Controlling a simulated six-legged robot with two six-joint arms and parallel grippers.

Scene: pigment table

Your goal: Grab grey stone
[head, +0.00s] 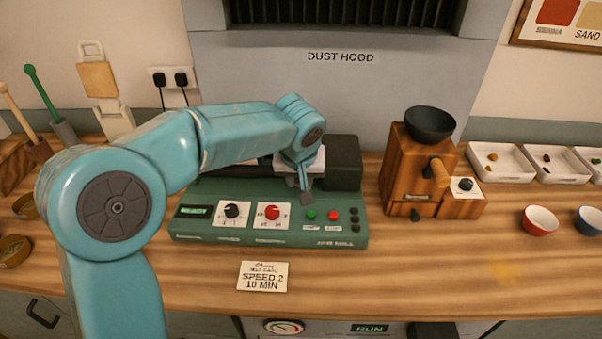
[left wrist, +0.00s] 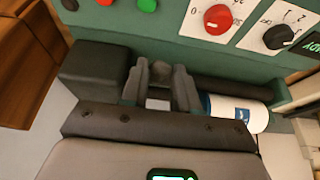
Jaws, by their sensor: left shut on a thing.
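My left gripper (head: 305,184) points down over the green jar mill (head: 270,238), behind its control panel. In the left wrist view its two grey fingers (left wrist: 161,84) are closed around a small dark grey lump, the grey stone (left wrist: 160,70). The stone sits between the fingertips, partly covered by them. In the head view the stone cannot be made out behind the arm and fingers. My right gripper is not in view.
A white jar (left wrist: 238,113) with a blue label lies on the mill's rollers. A wooden grinder (head: 408,176) with a dark bowl stands right of the mill. White trays (head: 500,176) and small bowls (head: 540,221) are farther right. The front counter is mostly clear around a note card (head: 263,276).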

